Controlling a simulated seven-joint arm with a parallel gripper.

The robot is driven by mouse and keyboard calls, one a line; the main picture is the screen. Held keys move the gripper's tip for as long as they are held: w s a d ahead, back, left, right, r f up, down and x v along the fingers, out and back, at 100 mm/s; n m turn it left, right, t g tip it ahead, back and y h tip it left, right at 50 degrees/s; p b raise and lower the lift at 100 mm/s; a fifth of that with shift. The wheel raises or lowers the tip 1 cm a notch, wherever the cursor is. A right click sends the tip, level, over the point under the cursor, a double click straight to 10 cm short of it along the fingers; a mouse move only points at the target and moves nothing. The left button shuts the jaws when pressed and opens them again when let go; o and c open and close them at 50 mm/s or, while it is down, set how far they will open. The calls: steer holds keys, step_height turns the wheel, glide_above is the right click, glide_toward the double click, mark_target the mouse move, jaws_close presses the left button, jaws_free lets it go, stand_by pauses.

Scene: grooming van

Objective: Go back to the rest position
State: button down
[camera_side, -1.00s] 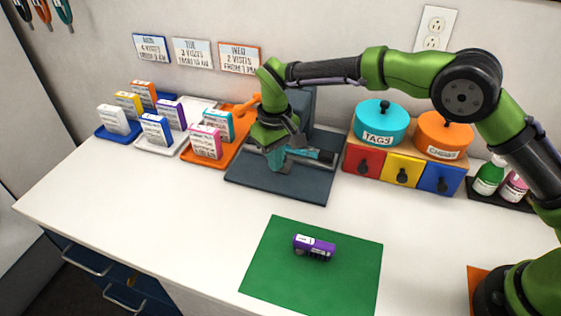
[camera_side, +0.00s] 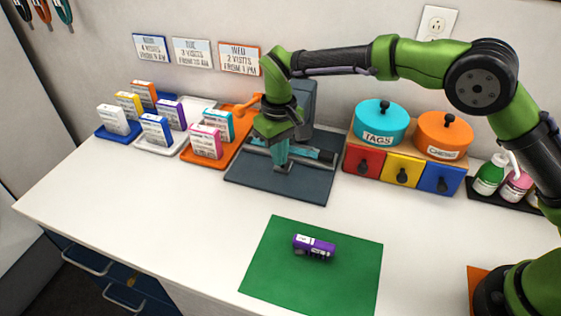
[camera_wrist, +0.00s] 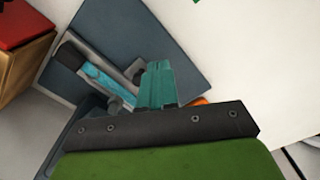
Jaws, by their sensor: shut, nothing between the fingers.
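My gripper (camera_side: 279,158) is shut and empty, with teal fingers pointing down over the dark grey board (camera_side: 305,188) at the back of the counter. In the wrist view its shut fingers (camera_wrist: 158,85) hang over the same board. A grey clamp-like fixture stands on the board behind my gripper, with a teal and black piece (camera_side: 318,154) lying in it. That piece also shows in the wrist view (camera_wrist: 95,75). My gripper hides part of the fixture. I cannot tell whether the fingers touch anything below.
Small boxes stand on blue, white and orange trays (camera_side: 187,160) at left. Teal (camera_side: 380,118) and orange (camera_side: 443,130) lidded tins sit on coloured drawers at right, beside bottles (camera_side: 489,175). A purple item (camera_side: 314,246) lies on a green mat (camera_side: 345,285). The front counter is otherwise clear.

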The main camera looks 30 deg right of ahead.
steer(key=s+d+r+m+t, duration=0.2)
steer(key=s+d+r, duration=0.3)
steer(key=s+d, duration=0.2)
steer(key=s+d+r+m+t+y, duration=0.1)
steer(key=s+d+r+m+t, duration=0.1)
steer(key=s+d+r, duration=0.3)
steer(key=s+d+r+m+t+y, duration=0.1)
steer(key=s+d+r+m+t, duration=0.1)
steer(key=s+d+r, duration=0.4)
steer(key=s+d+t, duration=0.1)
steer(key=s+d, duration=0.3)
steer(key=s, duration=0.3)
steer(key=shift+d+m, duration=0.2)
steer(key=shift+m, duration=0.2)
